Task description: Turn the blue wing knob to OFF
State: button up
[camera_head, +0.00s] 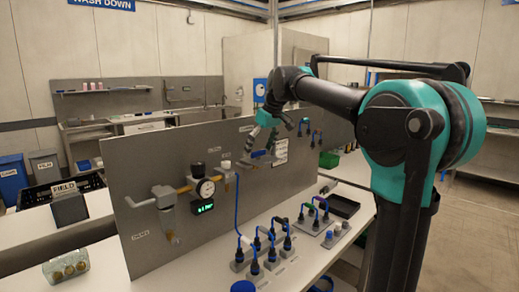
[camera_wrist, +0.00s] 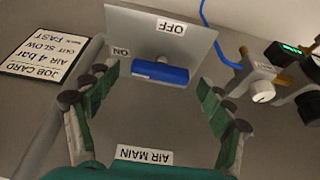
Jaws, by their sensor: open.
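The blue wing knob (camera_wrist: 160,72) sits on a light grey plate (camera_wrist: 175,45) in the wrist view, its bar lying nearly crosswise. The OFF label (camera_wrist: 166,26) is above the knob and the ON label (camera_wrist: 120,51) is left of it, both upside down. My gripper (camera_wrist: 157,85) is open, one green-padded finger on each side of the knob, with gaps between. In the head view my gripper (camera_head: 272,132) is at the panel, close to the blue knob (camera_head: 258,154), which is partly hidden. The AIR MAIN label (camera_wrist: 144,155) shows between the finger bases.
A job card (camera_wrist: 42,50) is left of the knob in the wrist view. A white round knob (camera_wrist: 262,91) and a blue hose (camera_wrist: 213,38) are at the right. In the head view, a gauge (camera_head: 206,189) is on the panel (camera_head: 135,170) and hosed fittings (camera_head: 254,268) stand on the bench.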

jog(key=shift+c, duration=0.5)
jog(key=c, duration=1.1)
jog(key=shift+o, duration=0.2)
jog(key=shift+m, duration=0.4)
jog(key=m+t+h, duration=0.1)
jog(key=m, duration=0.2)
jog(key=shift+s+a+m, duration=0.1)
jog(key=shift+a+m, duration=0.05)
jog(key=shift+m, duration=0.25)
jog(key=m+h, duration=0.2)
jog(key=m, duration=0.2)
jog(key=shift+a, duration=0.15)
jog(key=m+h, duration=0.2)
jog(key=m, duration=0.3)
jog(key=shift+a, duration=0.1)
jog(key=m+h, duration=0.1)
jog(key=m, duration=0.3)
jog(key=shift+g, duration=0.4)
jog(key=shift+m, duration=0.3)
